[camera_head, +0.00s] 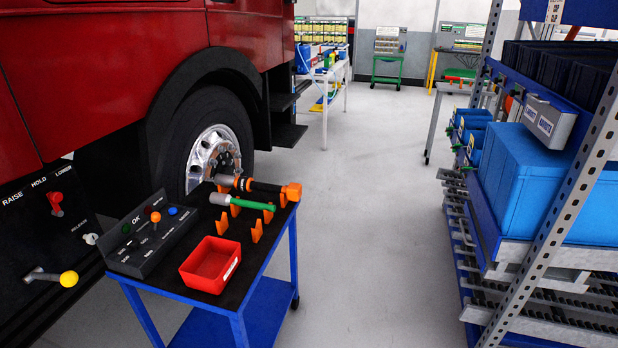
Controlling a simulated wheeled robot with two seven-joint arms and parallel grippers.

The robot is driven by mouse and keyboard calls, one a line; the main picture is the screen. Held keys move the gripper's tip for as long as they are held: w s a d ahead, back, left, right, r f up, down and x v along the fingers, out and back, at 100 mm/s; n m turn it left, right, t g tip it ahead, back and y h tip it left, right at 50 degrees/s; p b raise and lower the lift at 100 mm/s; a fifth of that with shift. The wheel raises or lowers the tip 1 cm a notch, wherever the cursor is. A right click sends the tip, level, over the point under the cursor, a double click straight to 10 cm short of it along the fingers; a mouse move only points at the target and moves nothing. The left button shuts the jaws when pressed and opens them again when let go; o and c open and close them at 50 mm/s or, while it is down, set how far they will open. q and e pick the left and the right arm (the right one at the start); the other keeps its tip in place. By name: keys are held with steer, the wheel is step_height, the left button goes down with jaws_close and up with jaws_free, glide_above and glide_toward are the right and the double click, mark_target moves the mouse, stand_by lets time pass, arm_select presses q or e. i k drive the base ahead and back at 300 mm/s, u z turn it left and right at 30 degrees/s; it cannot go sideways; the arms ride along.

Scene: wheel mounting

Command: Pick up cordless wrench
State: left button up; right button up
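A long black tool with orange ends, seemingly the cordless wrench (265,187), lies across orange holders at the far side of a blue cart (253,268) with a black top. A second tool with a silver head and green handle (243,203) lies just in front of it, also on orange holders. Neither of my grippers shows in the head view.
A red bin (211,264) and a black control box (152,240) stand on the cart. A red truck (110,65) with a wheel (212,155) is behind it on the left. A rack with blue bins (545,190) stands right. The floor between (370,220) is clear.

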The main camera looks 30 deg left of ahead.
mark_target(292, 192)
steer(key=z, duration=0.1)
steer(key=i, duration=1.35)
steer(key=u, duration=0.6)
